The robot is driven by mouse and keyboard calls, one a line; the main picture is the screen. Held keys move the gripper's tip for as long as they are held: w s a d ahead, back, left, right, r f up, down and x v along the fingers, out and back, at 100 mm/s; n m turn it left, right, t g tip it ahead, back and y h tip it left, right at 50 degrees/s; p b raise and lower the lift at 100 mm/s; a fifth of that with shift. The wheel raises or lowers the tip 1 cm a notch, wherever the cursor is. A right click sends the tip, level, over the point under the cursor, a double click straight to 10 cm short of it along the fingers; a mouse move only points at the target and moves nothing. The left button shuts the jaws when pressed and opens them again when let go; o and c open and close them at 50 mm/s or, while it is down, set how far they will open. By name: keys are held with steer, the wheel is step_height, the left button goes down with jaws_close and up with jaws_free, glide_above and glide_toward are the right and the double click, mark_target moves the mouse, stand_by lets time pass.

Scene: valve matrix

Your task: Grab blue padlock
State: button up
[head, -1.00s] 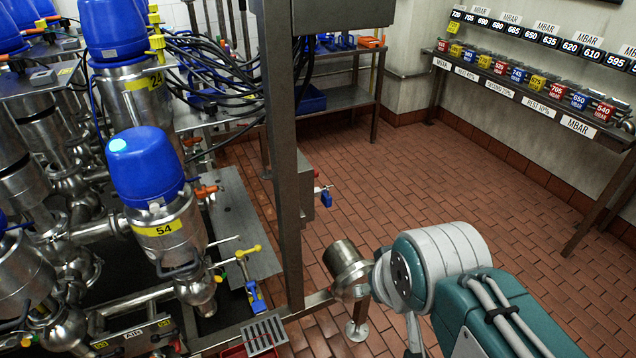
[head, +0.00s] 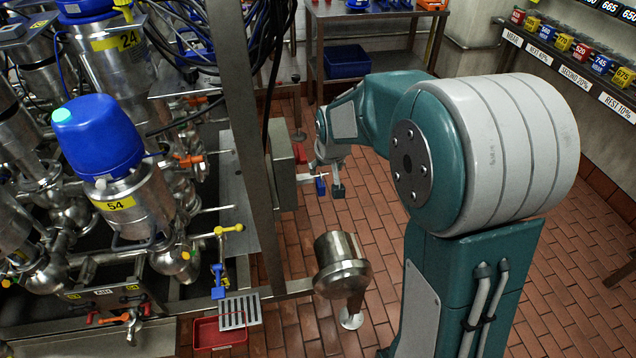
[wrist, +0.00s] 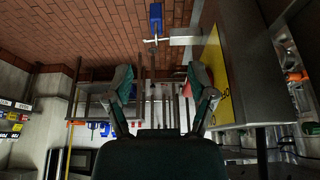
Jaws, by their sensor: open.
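A blue padlock (head: 320,186) hangs from a thin metal bar on the side of a grey box (head: 284,178) on the steel frame. It also shows in the wrist view (wrist: 155,17) at the top centre, beyond my fingertips. My gripper (wrist: 161,78) is open, with a finger on each side and nothing between them. In the head view my gripper (head: 330,180) is small and partly hidden, close beside the padlock. I cannot tell the exact gap.
A yellow panel (wrist: 213,75) on the grey box is close beside my right finger in the wrist view. A steel post (head: 243,110) and blue-capped valve 54 (head: 97,137) stand to the left. A steel cylinder (head: 342,264) stands below. Brick floor (head: 380,205) is open to the right.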

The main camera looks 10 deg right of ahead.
mark_target(321, 186)
steer(key=x, duration=0.7)
steer(key=w+d+x, duration=0.1)
steer(key=x, duration=0.3)
steer(key=shift+w, duration=0.15)
steer(key=shift+w+a+f, duration=0.2)
steer(key=shift+a+f, duration=0.05)
steer(key=shift+f, duration=0.35)
steer(key=x, duration=0.4)
steer(key=shift+w+d+f, duration=0.1)
steer(key=shift+d+f, duration=0.1)
steer(key=shift+d, duration=0.05)
steer(key=shift+a, duration=0.15)
jaws_close()
